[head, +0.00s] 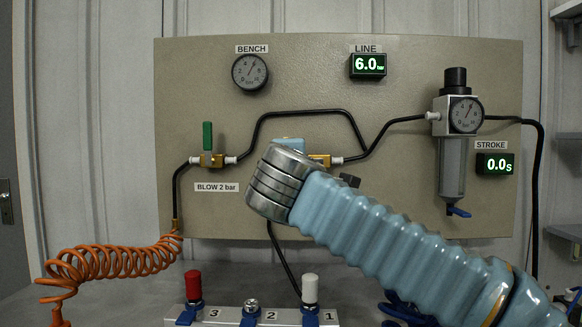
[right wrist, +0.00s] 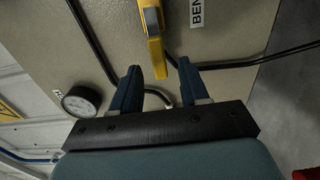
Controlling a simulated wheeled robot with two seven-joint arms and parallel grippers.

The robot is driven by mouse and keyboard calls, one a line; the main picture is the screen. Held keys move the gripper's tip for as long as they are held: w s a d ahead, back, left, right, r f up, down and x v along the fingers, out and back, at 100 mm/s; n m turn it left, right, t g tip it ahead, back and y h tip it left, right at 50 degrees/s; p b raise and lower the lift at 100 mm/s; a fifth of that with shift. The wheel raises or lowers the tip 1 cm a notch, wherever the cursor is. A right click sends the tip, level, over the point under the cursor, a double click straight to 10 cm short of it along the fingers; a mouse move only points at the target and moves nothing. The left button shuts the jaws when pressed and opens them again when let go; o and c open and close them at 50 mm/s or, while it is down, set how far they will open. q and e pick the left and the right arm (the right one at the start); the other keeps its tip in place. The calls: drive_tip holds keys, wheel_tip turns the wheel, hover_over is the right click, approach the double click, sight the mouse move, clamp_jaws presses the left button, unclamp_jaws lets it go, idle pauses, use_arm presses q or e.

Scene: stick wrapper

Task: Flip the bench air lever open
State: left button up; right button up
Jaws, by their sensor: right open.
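The bench air lever, a yellow handle (right wrist: 151,28), shows at the top of the right wrist view beside a partly cut-off label starting "BEN" (right wrist: 196,11). Its lower end lies close to the gap between my right gripper's fingertips (right wrist: 157,72). The two dark blue fingers stand apart and hold nothing; I cannot tell whether either touches the lever. In the head view my right arm (head: 390,235) hides the lever and the fingers. Only part of the brass valve (head: 320,160) shows beside my wrist. My left gripper is not in view.
The grey-beige panel (head: 400,75) carries a BENCH gauge (head: 250,72) and a LINE display (head: 368,65) reading 6.0. A green lever (head: 207,136) stands upright left of my wrist. A regulator (head: 453,165) is at right. An orange coiled hose (head: 110,262) hangs at left.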

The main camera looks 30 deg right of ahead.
drive_tip(key=b+v, duration=0.1)
drive_tip(key=v, duration=1)
drive_tip(key=shift+s, duration=0.25)
